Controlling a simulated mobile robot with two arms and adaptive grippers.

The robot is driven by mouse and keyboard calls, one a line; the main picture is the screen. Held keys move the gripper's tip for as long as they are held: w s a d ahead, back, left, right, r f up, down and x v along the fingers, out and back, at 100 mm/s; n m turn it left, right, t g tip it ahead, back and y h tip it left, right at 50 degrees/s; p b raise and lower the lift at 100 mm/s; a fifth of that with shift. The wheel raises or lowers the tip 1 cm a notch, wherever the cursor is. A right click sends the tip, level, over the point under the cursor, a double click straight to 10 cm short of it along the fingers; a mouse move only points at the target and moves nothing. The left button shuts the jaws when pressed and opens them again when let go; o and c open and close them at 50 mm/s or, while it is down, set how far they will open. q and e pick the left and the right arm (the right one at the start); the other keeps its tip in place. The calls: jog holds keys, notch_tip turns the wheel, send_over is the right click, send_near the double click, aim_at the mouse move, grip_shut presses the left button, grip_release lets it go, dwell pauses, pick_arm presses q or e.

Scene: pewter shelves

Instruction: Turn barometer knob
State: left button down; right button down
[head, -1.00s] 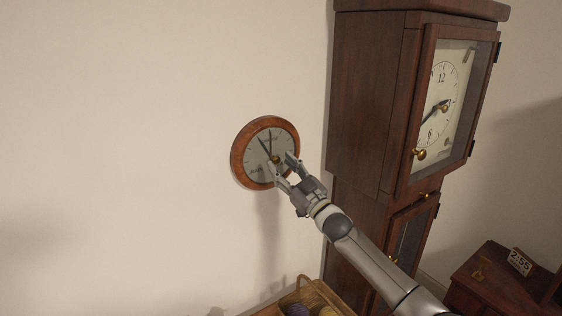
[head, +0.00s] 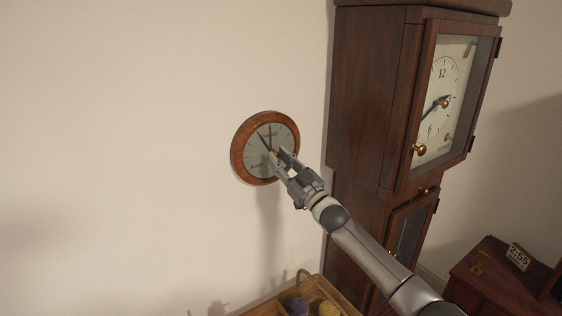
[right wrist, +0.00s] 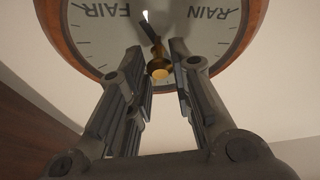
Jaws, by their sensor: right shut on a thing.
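The barometer (head: 256,163) is a round grey-faced dial in a reddish-brown wooden rim, hung on the wall. Two dark hands point up and up-left on its face. Its small brass knob (right wrist: 159,70) sits at the middle of the dial in the right wrist view, between my right fingertips. My right gripper (head: 278,155) reaches in from the lower right and is shut on the knob, its fingers partly covering the dial's centre in the head view. In the right wrist view the words FAIR and RAIN appear upside down. My left gripper is not in view.
A tall dark wooden clock (head: 364,100) stands just right of the barometer, its glazed door bearing a brass knob (head: 419,149). A basket (head: 335,294) with yarn balls is below. A small 2:55 display (head: 518,257) stands on a cabinet at lower right. The left wall is bare.

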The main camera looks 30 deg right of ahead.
jog(key=shift+f, duration=0.1)
jog(key=shift+d+n+g+y+b, duration=0.1)
jog(key=shift+n+g+y+b, duration=0.25)
jog(key=shift+n, duration=0.55)
jog(key=shift+d+n+g+y+b, duration=0.1)
jog(key=shift+n+y+b, duration=0.15)
jog(key=shift+n+y, duration=0.5)
jog(key=shift+n+g+y, duration=0.6)
jog(key=shift+n+g, duration=0.05)
jog(key=shift+n, duration=1.8)
jog(key=c, duration=1.3)
grip_release()
jog(key=shift+v, duration=5.95)
